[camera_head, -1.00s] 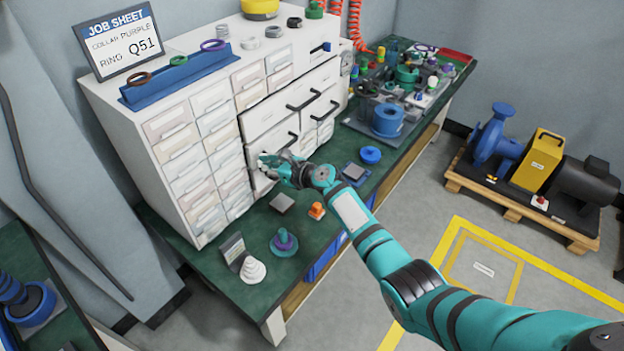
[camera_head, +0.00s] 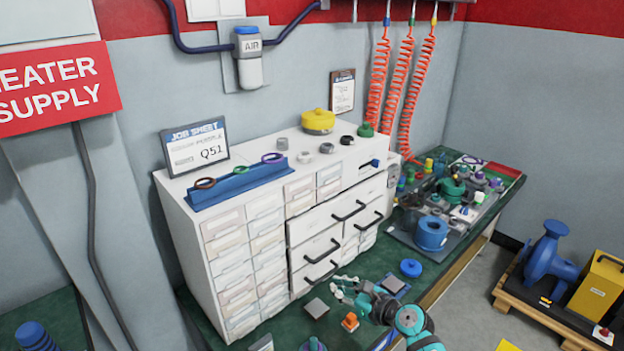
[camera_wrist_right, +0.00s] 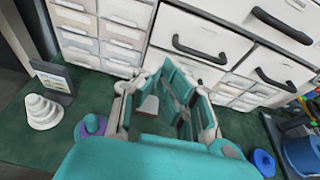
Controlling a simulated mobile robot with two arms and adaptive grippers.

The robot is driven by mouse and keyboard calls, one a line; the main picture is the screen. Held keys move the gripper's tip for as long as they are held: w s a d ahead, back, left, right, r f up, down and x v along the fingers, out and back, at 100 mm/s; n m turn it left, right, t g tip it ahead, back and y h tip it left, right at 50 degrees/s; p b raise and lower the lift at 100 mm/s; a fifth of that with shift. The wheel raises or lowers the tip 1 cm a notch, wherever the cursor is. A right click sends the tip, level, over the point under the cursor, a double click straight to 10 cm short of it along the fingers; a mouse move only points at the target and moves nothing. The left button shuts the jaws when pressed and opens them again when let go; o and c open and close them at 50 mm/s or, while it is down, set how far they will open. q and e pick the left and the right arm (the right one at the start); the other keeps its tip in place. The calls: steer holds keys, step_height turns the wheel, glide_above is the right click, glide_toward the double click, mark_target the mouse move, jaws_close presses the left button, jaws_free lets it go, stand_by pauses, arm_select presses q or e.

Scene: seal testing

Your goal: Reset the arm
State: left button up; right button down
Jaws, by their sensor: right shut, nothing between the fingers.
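My right gripper (camera_head: 340,286) is low in front of the white drawer cabinet (camera_head: 178,215), above the green bench (camera_head: 205,325). It is shut and empty. Its arm comes in from the bottom edge. In the right wrist view the gripper (camera_wrist_right: 162,75) points at the cabinet, below a dark drawer handle (camera_wrist_right: 200,52), with a grey block (camera_wrist_right: 148,105) behind the fingers. The drawers look closed. My left gripper is not in view.
A grey block (camera_head: 316,308), an orange piece (camera_head: 350,322) and a blue disc (camera_head: 411,268) lie on the bench near the gripper. A tray of parts with a blue spool (camera_head: 431,233) is to the right. A white stepped cone (camera_wrist_right: 42,112) stands at left in the wrist view.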

steer(key=s+f+n+g+h, duration=0.1)
steer(key=s+f+n+g, duration=0.2)
steer(key=s+n, duration=0.6)
steer(key=s+f+n+g+h, duration=0.1)
steer(key=s+f+n+g, duration=0.15)
steer(key=s+n, duration=0.7)
steer(key=s+d+r+n+g+h, duration=0.1)
steer(key=s+d+n+h, duration=0.2)
steer(key=s+d+n, duration=0.5)
steer(key=s+d+r+n+g+h, duration=0.1)
steer(key=s+d+r+n+h, duration=0.2)
steer(key=s, duration=0.9)
step_height(320, 180, down, 28)
steer(key=s+a+g, duration=0.1)
steer(key=s+g, duration=0.1)
steer(key=s+d+f, duration=0.2)
steer(key=s+f, duration=1.3)
steer(key=s, duration=0.1)
steer(key=shift+d+f+n+g+h, duration=0.35)
steer(key=shift+f+n+g+h, duration=0.05)
steer(key=shift+n+g, duration=0.05)
